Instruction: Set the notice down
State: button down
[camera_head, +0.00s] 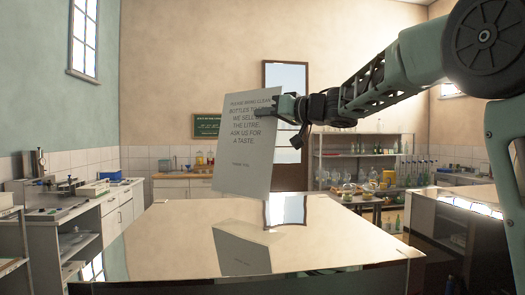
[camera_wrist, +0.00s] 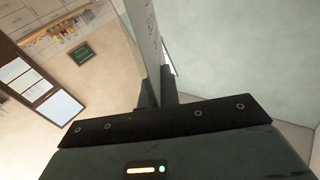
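The notice (camera_head: 243,165) is a white upright sheet with dark printed text, some of it hidden behind my gripper. It is held in the air above a shiny reflective counter (camera_head: 330,245), slightly tilted, with its reflection in the top. My gripper (camera_head: 268,112) is shut on the notice's upper right part, coming in from the right. In the wrist view the notice (camera_wrist: 146,40) is seen nearly edge-on, between the dark fingers (camera_wrist: 155,98). I cannot tell the exact gap between its lower edge and the counter.
The shiny counter top looks clear. A bench with equipment (camera_head: 65,200) stands at the left. Shelves with glass bottles and jars (camera_head: 365,160) stand behind at the right, and another counter (camera_head: 455,210) is at the right. A small green board (camera_head: 207,125) hangs on the back wall.

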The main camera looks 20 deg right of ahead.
aim_at(266, 131)
jog(key=shift+f, duration=2.5)
jog(key=c, duration=2.1)
grip_release()
jog(key=shift+f, duration=0.15)
jog(key=o, duration=0.5)
jog(key=shift+c, duration=0.2)
jog(key=shift+r, duration=0.3)
jog(key=b+v, duration=0.3)
jog(key=v, duration=0.9)
jog(key=shift+d+f, duration=0.1)
jog(key=shift+f, duration=0.05)
